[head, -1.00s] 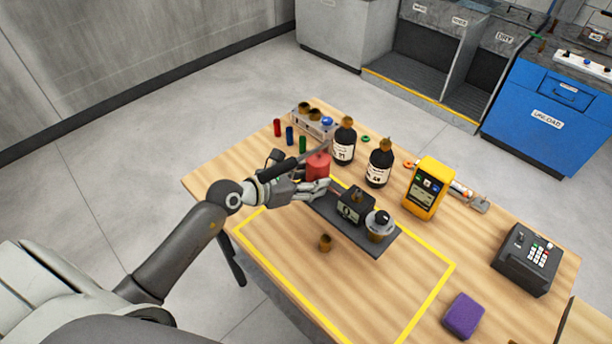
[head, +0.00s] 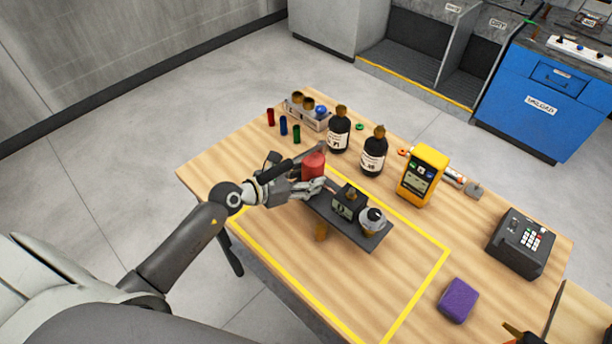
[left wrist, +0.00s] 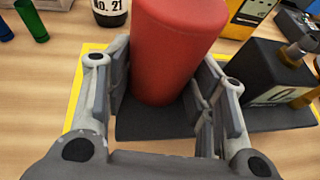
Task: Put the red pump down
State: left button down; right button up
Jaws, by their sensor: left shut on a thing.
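The red pump shows as a red cylinder (head: 313,165) on a dark plate (head: 362,238), with a black box (head: 348,203) and a white-and-dark round fitting (head: 372,218) further along the plate. My left gripper (head: 312,186) is shut on the red cylinder, with fingers on both sides of it. The left wrist view shows the upright cylinder (left wrist: 172,50) between the fingers (left wrist: 162,105). The plate overlaps the top of a small brass piece (head: 321,232), so it seems to be above the table; whether it touches the piece is unclear.
A yellow outline (head: 415,300) marks the wooden table, with clear space in its front part. Black bottles (head: 338,133) (head: 374,155), a yellow meter (head: 422,175) and coloured tubes (head: 283,126) stand behind. A purple block (head: 458,300) and keypad device (head: 520,243) lie right.

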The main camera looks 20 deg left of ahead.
pick_arm(q)
jog(key=shift+w+r, duration=0.1)
jog(key=shift+w, duration=0.05)
jog(key=c, duration=0.9)
grip_release()
jog(key=shift+s+f, duration=0.2)
jog(key=shift+f, duration=0.15)
jog(key=shift+o, duration=1.4)
jog(key=shift+r, duration=0.2)
